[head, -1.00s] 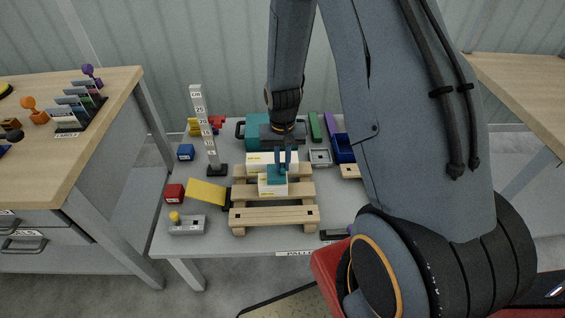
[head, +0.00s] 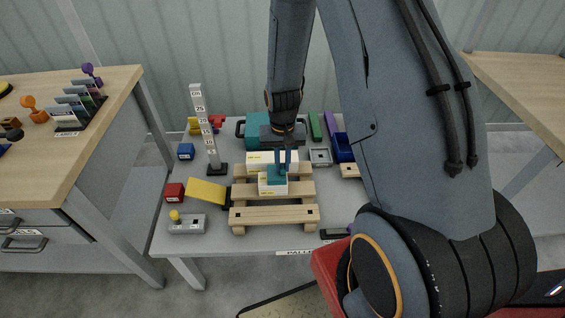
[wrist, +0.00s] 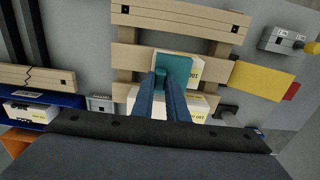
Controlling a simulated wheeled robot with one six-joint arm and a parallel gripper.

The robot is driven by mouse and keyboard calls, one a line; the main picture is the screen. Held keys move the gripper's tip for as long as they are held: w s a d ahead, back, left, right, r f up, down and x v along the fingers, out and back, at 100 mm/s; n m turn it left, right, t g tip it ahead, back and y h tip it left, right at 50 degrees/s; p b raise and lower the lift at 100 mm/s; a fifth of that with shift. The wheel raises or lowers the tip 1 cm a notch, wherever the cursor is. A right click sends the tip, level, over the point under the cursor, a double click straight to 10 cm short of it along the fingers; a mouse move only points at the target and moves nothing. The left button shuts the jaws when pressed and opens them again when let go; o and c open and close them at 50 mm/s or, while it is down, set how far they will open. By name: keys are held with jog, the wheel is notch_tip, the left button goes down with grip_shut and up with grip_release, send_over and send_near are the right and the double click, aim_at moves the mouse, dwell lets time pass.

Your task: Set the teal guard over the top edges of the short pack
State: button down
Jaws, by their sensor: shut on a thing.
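The teal guard (head: 277,175) lies over the top of the short pack (head: 273,188), a white box with yellow labels on the wooden pallet (head: 273,215). My gripper (head: 283,158) is shut on the guard from above. In the wrist view the guard (wrist: 174,70) shows between and beyond the fingertips (wrist: 166,76), and the short pack's white top (wrist: 207,70) shows beside it. Whether the guard is fully seated on the edges cannot be told. Another white pack (head: 258,160) stands right behind on the pallet.
A measuring post (head: 207,130) stands left of the pallet, with a yellow wedge (head: 207,192), red block (head: 174,193) and grey button box (head: 187,225) nearby. A teal case (head: 257,130) and blue bin (head: 343,148) lie behind.

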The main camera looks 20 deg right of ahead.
aim_at(282, 166)
jog(key=shift+f+b, duration=0.55)
jog(key=shift+f, duration=0.7)
jog(key=c, duration=1.7)
grip_release()
jog(key=shift+o, duration=0.2)
jog(key=shift+r, duration=0.1)
notch_tip(282, 166, up, 7)
jog(key=shift+f+b, duration=0.1)
jog(key=shift+b, duration=0.25)
jog(key=shift+r, duration=0.4)
jog(key=shift+s+r, duration=0.15)
jog(key=shift+r, duration=0.25)
jog(key=s+a+r+n, duration=0.3)
jog(key=s+r, duration=1)
jog(key=s, duration=0.3)
jog(key=shift+a+r+n, duration=0.15)
jog(key=shift+r+n, duration=0.15)
jog(key=shift+r, duration=0.05)
